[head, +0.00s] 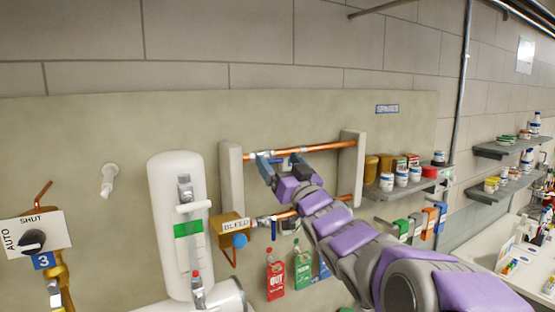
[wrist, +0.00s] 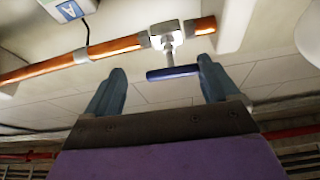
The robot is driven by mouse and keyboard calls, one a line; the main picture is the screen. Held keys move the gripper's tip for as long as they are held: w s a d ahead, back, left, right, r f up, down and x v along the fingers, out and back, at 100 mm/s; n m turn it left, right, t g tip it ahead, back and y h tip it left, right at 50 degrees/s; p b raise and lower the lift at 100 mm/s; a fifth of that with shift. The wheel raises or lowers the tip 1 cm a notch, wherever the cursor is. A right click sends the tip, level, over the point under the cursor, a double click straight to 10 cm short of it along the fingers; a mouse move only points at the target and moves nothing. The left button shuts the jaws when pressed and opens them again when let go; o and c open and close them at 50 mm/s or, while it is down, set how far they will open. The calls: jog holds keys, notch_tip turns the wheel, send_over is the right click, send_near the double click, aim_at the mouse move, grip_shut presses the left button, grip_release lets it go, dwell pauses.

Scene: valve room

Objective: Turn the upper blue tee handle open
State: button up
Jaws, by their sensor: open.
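The upper blue tee handle (wrist: 172,73) shows in the wrist view as a dark blue bar on a short stem under a silver valve body (wrist: 167,35). The valve sits on the upper copper pipe (wrist: 120,45), which also shows in the head view (head: 325,147). My gripper (wrist: 160,68) is open, with the bar lying across the gap between its two fingers. The bar's right end is close to the right finger; I cannot tell if they touch. In the head view my gripper (head: 279,160) is at the upper pipe and partly hides the handle.
A lower copper pipe with a valve (head: 290,222) runs below my arm, partly hidden. A BLEED box (head: 234,226) with a blue knob and a white cylinder (head: 180,235) stand at left. Hanging tags (head: 275,275) are below. Shelves with jars (head: 400,180) are at right.

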jog(key=shift+w+a+r, duration=0.1)
jog(key=shift+w+a, duration=0.1)
jog(key=shift+w, duration=0.1)
jog(key=shift+a+r, duration=0.1)
jog(key=shift+a, duration=1.3)
jog(key=shift+c, duration=0.4)
jog(key=shift+d, duration=0.8)
jog(key=c, duration=0.4)
jog(key=shift+s+a, duration=0.1)
jog(key=c, duration=0.5)
